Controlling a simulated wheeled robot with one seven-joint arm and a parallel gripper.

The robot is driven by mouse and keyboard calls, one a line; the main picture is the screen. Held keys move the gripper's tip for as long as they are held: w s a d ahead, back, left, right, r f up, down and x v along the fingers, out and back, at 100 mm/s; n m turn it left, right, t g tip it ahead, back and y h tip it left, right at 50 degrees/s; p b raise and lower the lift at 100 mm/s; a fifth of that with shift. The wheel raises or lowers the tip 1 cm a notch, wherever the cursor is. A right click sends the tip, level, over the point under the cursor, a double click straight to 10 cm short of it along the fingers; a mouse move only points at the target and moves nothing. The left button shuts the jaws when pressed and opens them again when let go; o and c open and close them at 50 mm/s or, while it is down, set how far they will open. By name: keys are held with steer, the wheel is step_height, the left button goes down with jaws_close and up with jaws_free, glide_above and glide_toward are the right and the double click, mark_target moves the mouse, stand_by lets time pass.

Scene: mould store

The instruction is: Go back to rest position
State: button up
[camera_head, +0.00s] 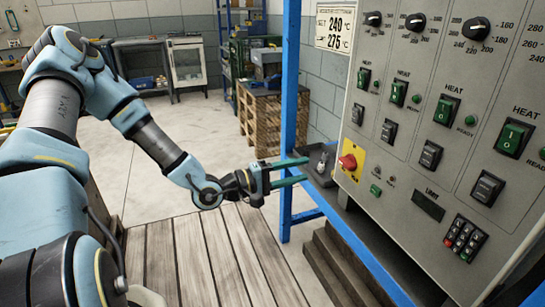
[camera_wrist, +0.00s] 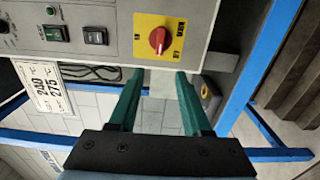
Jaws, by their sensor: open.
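My gripper (camera_head: 290,172) reaches out to the right in the head view, in front of the blue frame beside the control panel (camera_head: 440,110). Its two green fingers are apart with nothing between them. In the wrist view the open gripper (camera_wrist: 158,80) points toward the panel's lower edge. The red rotary switch (camera_wrist: 157,40) on its yellow plate lies just beyond the fingertips, and I see no contact. The same red switch (camera_head: 348,162) shows right of the fingertips in the head view.
The blue frame post (camera_head: 290,100) stands close behind my gripper. A small dark shelf (camera_head: 318,170) with an object on it is by the fingertips. A wooden slatted surface (camera_head: 200,260) lies below. Pallets (camera_head: 270,120) and a white cabinet (camera_head: 187,62) stand farther back, with open floor between.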

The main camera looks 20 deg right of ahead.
steer(key=w+a+m+t+y+p, duration=0.1)
steer(key=w+a+y+p, duration=0.2)
steer(key=a, duration=0.4)
steer(key=w+a+f+m+t+y, duration=0.1)
steer(key=w+a+t+y, duration=0.1)
steer(key=w+a+y, duration=0.35)
steer(key=w+a+m+t+y+p, duration=0.15)
steer(key=a+y, duration=0.35)
steer(key=a, duration=0.5)
steer(key=s+a+r+n+g+y+p, duration=0.1)
steer(key=s+a+r+y+p, duration=0.1)
steer(key=s+a+r, duration=0.2)
steer(key=s+a+r+n+g+y+p, duration=0.1)
steer(key=s+a+r, duration=0.3)
steer(key=a+r, duration=0.6)
steer(key=shift+s+a+r+n+y+p, duration=0.15)
steer(key=shift+s+a+n+y+p, duration=0.15)
steer(key=shift+a+y+p, duration=0.3)
steer(key=shift+a, duration=0.15)
